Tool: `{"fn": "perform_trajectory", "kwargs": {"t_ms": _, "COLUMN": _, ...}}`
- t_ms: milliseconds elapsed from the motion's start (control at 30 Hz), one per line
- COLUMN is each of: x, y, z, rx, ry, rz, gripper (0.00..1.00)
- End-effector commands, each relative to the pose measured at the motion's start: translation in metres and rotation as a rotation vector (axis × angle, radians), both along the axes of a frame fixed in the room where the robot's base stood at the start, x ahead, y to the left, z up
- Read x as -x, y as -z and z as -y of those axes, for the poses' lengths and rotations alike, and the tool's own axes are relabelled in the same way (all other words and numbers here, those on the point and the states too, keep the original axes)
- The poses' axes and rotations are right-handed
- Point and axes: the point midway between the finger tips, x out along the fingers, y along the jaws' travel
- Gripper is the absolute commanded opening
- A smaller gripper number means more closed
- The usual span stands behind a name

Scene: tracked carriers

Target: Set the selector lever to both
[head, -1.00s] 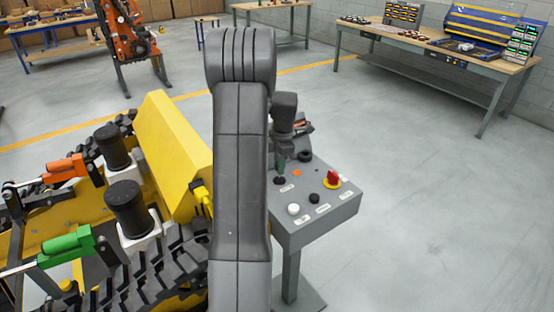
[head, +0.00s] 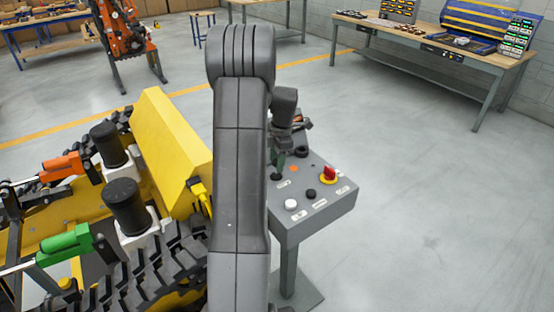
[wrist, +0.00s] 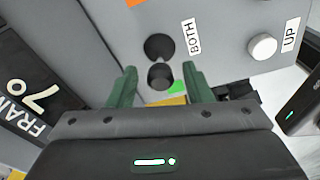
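The selector lever is a short black stick (wrist: 160,77) with a round top, seen from above in the wrist view beside a dark round spot on the grey panel. The label BOTH (wrist: 190,37) is printed right of that spot. My gripper (wrist: 160,69) is open, with one green finger on each side of the lever top and visible gaps. I cannot tell if either finger touches it. In the head view my gripper (head: 280,167) points down at the panel's left part, with my arm hiding some of it.
The grey control box (head: 335,206) carries a white button (head: 291,204), a black button (head: 310,193) and a red knob (head: 329,174). Left of my arm stands a yellow tracked machine (head: 170,140) with black cylinders. Open floor lies to the right.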

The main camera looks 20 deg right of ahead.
Motion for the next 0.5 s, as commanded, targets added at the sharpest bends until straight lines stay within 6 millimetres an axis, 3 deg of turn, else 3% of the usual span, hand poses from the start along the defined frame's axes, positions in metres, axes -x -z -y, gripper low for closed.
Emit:
{"fn": "perform_trajectory", "kwargs": {"t_ms": 233, "x": -0.001, "y": -0.015, "z": 0.002, "rx": 0.001, "ry": 0.0, "rz": 0.003, "gripper": 0.45}}
{"fn": "perform_trajectory", "kwargs": {"t_ms": 500, "x": -0.002, "y": -0.074, "z": 0.009, "rx": 0.001, "ry": 0.001, "rz": 0.006, "gripper": 0.45}}
